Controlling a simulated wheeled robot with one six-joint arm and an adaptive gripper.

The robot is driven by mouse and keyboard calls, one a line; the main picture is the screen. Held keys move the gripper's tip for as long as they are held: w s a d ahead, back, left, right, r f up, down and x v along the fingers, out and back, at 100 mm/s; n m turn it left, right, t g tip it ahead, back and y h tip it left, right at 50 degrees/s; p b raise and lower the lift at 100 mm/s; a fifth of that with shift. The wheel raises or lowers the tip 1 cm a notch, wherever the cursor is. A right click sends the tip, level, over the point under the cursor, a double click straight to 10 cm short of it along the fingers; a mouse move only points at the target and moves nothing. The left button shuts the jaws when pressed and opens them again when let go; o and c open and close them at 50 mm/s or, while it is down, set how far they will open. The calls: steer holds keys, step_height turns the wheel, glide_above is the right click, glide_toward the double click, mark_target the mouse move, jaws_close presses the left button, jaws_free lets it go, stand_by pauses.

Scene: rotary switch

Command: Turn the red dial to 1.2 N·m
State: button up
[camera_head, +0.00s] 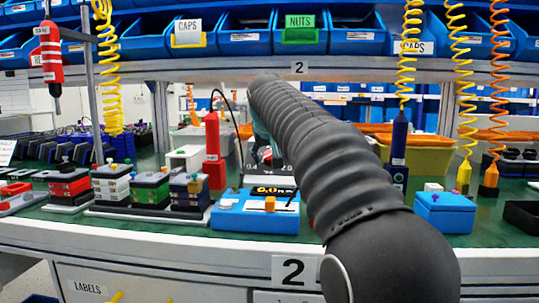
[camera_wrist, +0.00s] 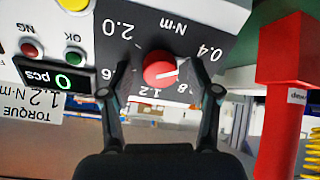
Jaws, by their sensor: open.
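The red dial (camera_wrist: 158,69) sits on a dark panel face (camera_wrist: 140,35) in the wrist view, near the middle. Its white pointer line points right, roughly between the 0.4 and 0.8 marks. The 1.2 mark (camera_wrist: 150,92) is below the dial, 2.0 is upper left and 1.6 is partly covered by a finger. My gripper (camera_wrist: 160,66) is open, with one finger on each side of the dial. Whether the fingers touch it, I cannot tell. In the head view my arm hides the dial and the gripper.
A TORQUE 1.2 N·m label (camera_wrist: 40,103), a green counter display (camera_wrist: 62,80) and NG and OK buttons are left of the dial. A red post (camera_wrist: 285,110) stands to the right. In the head view, a blue box with a display (camera_head: 255,214) sits before the arm.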

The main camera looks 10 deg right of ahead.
steer(key=c, duration=1.2)
steer(key=shift+o, duration=0.2)
steer(key=shift+m, duration=0.3)
steer(key=m, duration=0.4)
steer(key=shift+m, duration=0.4)
steer(key=m, duration=0.6)
steer(key=shift+s+f+h, duration=0.1)
steer(key=shift+h, duration=0.3)
steer(key=m+b, duration=0.1)
steer(key=m, duration=1.1)
steer(key=shift+m+h+b, duration=0.3)
steer(key=shift+m, duration=0.1)
